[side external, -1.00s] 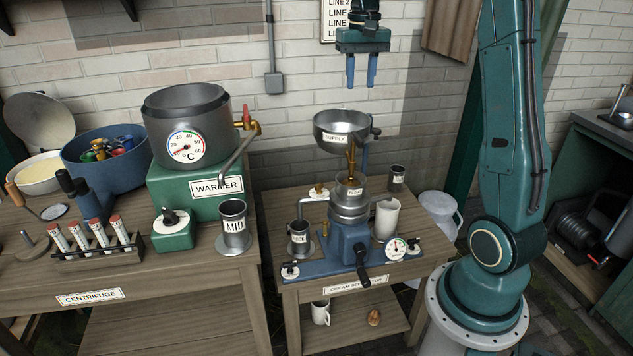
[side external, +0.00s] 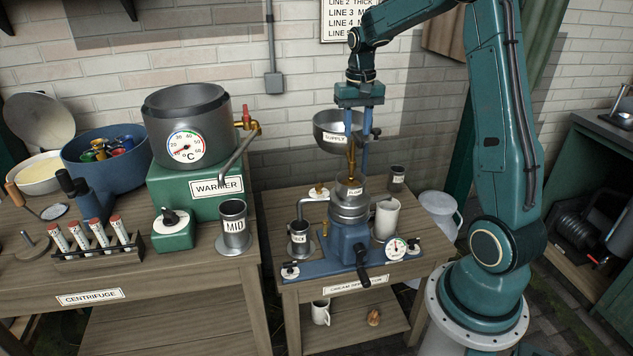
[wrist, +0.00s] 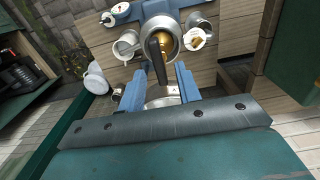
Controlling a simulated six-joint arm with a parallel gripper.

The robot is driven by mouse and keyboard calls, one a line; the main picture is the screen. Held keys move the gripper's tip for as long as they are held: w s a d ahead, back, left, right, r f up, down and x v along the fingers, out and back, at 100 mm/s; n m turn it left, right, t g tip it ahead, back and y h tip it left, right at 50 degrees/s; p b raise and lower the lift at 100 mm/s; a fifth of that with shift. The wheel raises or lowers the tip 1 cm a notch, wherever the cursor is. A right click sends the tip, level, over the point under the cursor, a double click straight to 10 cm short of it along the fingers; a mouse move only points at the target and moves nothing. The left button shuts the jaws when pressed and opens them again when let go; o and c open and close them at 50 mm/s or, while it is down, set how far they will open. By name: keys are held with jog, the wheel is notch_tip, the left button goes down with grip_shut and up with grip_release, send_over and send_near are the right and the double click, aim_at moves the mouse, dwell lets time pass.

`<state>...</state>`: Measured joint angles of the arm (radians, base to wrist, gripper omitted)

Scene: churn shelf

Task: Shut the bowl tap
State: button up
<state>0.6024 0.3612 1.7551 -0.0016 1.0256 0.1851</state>
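The grey metal supply bowl (side external: 330,130) stands above the cream separator (side external: 348,235), with a brass tap pipe (side external: 351,158) below it. A small dark knob (side external: 376,132) shows at the bowl's right. My gripper (side external: 361,138) points down at the bowl, its fingers overlapping the bowl's right side. In the wrist view my gripper (wrist: 160,80) is open, with the brass pipe (wrist: 163,70) and a dark lever (wrist: 154,50) between or just beyond the fingers. Nothing is visibly gripped. Contact and the tap's exact setting cannot be told. My gripper's body hides part of the bowl.
The warmer's pot (side external: 188,125) and spout (side external: 238,155) are to the left. A black crank (side external: 364,268) sticks out in front.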

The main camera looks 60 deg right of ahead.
jog(key=shift+f, duration=0.75)
grip_shut()
